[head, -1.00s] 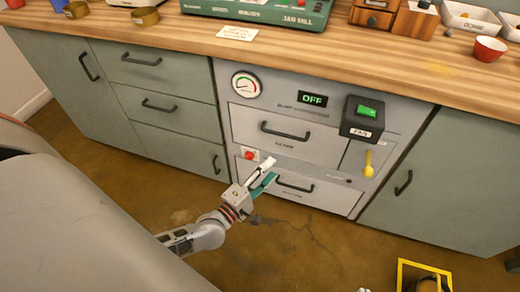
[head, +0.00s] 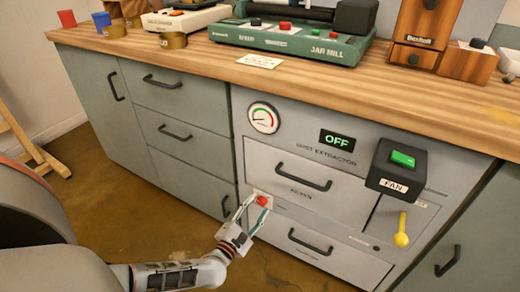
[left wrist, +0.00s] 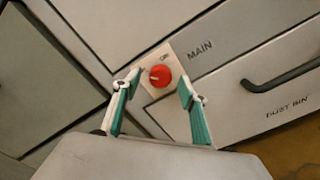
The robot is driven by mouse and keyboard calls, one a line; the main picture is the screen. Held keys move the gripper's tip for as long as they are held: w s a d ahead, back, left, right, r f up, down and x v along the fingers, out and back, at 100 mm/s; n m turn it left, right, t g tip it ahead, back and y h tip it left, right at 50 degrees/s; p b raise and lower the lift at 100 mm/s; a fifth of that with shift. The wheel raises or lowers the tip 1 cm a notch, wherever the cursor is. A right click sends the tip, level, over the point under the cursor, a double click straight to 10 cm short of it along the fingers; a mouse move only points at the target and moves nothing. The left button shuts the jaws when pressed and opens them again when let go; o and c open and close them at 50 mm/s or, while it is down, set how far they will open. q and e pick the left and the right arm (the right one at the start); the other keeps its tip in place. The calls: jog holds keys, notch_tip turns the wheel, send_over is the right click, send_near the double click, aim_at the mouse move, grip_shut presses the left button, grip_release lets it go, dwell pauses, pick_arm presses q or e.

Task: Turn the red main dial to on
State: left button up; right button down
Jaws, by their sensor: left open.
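The red main dial (head: 262,201) sits on a small pale plate on the front of the grey dust extractor unit, low at its left side. In the left wrist view the red dial (left wrist: 160,76) shows on its plate with "MAIN" lettered beside it and a small mark at the plate's top. My left gripper (head: 252,207) is open at the dial. In the left wrist view its green-and-white fingers (left wrist: 158,88) stand on either side of the dial; I cannot tell whether they touch it. My right gripper is not in view.
The extractor's display (head: 337,140) reads OFF. A black fan box (head: 397,172) with a green switch and a yellow lever (head: 401,232) stick out to the right. Drawer handles (head: 303,178) project nearby. The wooden worktop (head: 215,55) overhangs above.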

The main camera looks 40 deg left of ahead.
pick_arm(q)
jog(key=shift+w+a, duration=0.15)
jog(key=shift+w, duration=0.55)
jog(key=c, duration=1.1)
